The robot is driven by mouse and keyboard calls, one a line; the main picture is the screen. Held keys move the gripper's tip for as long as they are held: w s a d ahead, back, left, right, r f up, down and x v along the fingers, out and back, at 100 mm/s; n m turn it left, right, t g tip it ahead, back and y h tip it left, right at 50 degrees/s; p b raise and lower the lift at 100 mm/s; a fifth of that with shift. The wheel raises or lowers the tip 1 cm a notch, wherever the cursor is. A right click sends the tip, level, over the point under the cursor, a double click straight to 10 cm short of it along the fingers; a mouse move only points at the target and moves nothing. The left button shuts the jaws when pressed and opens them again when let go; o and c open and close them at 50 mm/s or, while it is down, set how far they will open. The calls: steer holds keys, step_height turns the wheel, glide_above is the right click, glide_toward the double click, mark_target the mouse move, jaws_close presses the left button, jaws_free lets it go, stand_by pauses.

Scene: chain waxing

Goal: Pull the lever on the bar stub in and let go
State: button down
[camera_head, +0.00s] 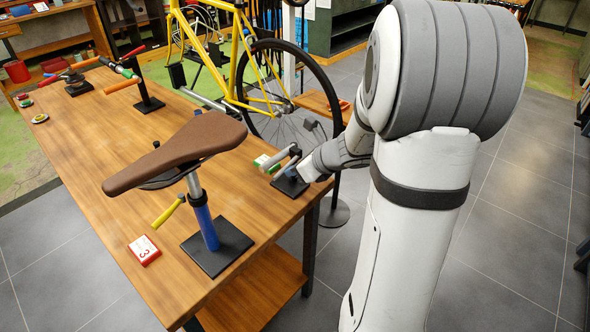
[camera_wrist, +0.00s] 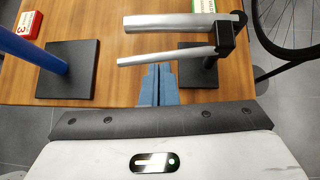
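The bar stub (camera_wrist: 180,22) is a thick silver tube on a black stand in the wrist view. It also shows beside my arm in the head view (camera_head: 279,157). The lever (camera_wrist: 165,56), a thinner silver rod, hangs from a black clamp (camera_wrist: 234,35) at the stub's right end. A gap separates lever and stub, wider towards the left. My gripper (camera_wrist: 158,67) has its blue-grey fingers side by side with no clear gap, tips at the lever's near edge. I cannot tell whether they touch it. In the head view the fingers are hidden or too small to make out.
A brown saddle (camera_head: 180,150) on a blue post stands left of the stub on the wooden table (camera_head: 95,140). A red box marked 3 (camera_head: 144,250) lies near it, and a green-and-white box (camera_head: 266,163) lies behind the stub. A yellow bicycle (camera_head: 235,60) stands beyond the table.

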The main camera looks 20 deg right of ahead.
steer(key=s+d+f+v, duration=0.1)
steer(key=f+v, duration=0.1)
steer(key=v, duration=1)
steer(key=shift+s+d+p, duration=0.4)
steer(key=shift+d+p, duration=0.05)
steer(key=shift+a, duration=0.1)
steer(key=s+a+n+g+h, duration=0.1)
steer(key=s+a+n, duration=0.3)
steer(key=n, duration=0.5)
steer(key=s+a+n+g+h, duration=0.2)
steer(key=s+a+n, duration=0.2)
steer(key=n, duration=0.6)
steer(key=s+a+r+n+g+h, duration=0.1)
steer(key=s+a+n, duration=0.4)
steer(key=n, duration=0.5)
steer(key=shift+s+g+h, duration=0.25)
steer(key=shift+g+h, duration=0.45)
